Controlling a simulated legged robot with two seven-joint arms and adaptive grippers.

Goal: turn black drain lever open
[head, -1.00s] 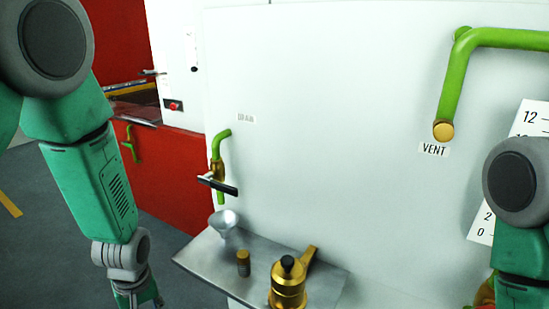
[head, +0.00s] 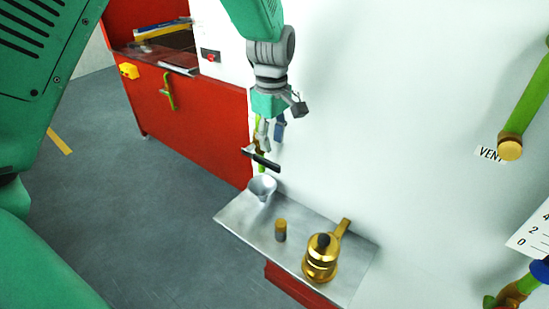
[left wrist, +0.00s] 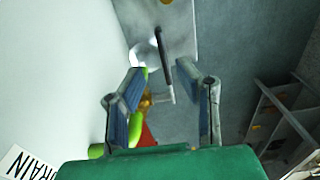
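The black drain lever (head: 262,160) sits on the green and brass drain valve on the white wall, above the metal shelf. In the left wrist view the lever (left wrist: 161,55) points up the picture, near the gap between my fingertips. My left gripper (head: 271,138) is just above the lever in the head view, fingers downward. The left wrist view shows its two blue-padded fingers (left wrist: 160,70) spread apart, with nothing gripped. I cannot tell whether a finger touches the lever. The gripper hides part of the drain pipe. My right gripper is not in view.
The metal shelf (head: 235,219) below holds a funnel (head: 262,188), a small brass-topped cylinder (head: 280,230) and a brass pot (head: 320,260). A red cabinet (head: 195,115) stands behind to the left. A green vent pipe (head: 530,95) is at the right. The floor at left is clear.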

